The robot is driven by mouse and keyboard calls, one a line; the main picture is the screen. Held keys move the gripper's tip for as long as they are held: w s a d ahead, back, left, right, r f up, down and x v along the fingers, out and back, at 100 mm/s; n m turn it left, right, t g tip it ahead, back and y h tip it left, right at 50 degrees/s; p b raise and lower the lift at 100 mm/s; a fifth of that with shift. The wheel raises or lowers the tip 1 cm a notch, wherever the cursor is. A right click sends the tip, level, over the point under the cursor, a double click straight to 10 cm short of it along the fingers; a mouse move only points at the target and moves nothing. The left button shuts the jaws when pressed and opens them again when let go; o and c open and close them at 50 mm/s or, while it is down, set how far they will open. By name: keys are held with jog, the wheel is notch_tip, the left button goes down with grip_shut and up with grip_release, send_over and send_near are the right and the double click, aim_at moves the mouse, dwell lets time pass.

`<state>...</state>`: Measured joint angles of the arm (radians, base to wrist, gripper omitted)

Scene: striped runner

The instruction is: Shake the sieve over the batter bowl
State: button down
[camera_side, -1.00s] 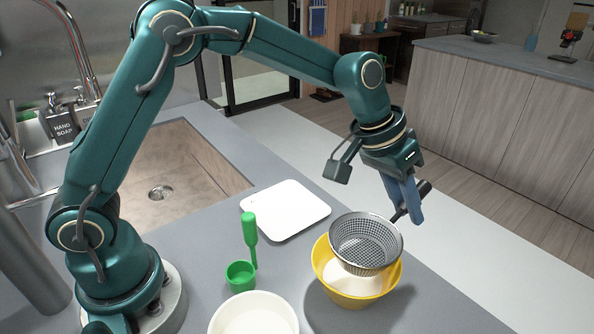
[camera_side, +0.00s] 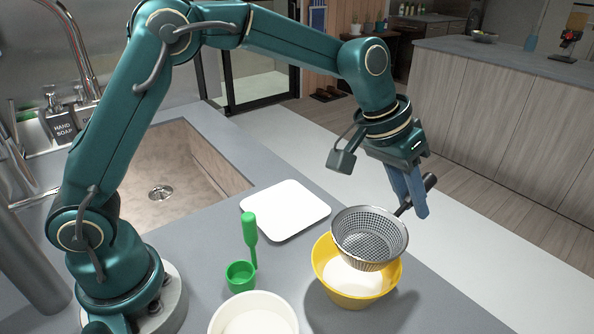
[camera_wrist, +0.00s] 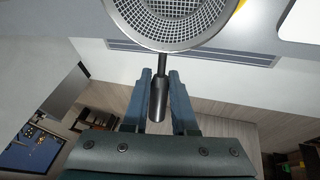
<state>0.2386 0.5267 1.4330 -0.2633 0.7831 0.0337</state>
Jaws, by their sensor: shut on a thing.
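My gripper (camera_side: 409,196) is shut on the dark handle of the sieve. The sieve (camera_side: 369,236) is a round metal mesh basket with a wide rim, held above the yellow batter bowl (camera_side: 329,277). The bowl stands on the grey counter with pale content showing below the sieve. The sieve hides the bowl's far side. In the wrist view, the handle sits between my gripper's fingers (camera_wrist: 161,92), and the sieve's mesh (camera_wrist: 178,18) fills the top. The mesh looks empty.
A white bowl (camera_side: 290,309) and a green measuring cup (camera_side: 240,277) with an upright handle stand left of the yellow bowl. A white square board (camera_side: 286,209) lies behind them. The sink (camera_side: 180,165) is farther left. The counter's edge runs just right of the yellow bowl.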

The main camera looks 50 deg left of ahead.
jog(key=shift+r, duration=1.7)
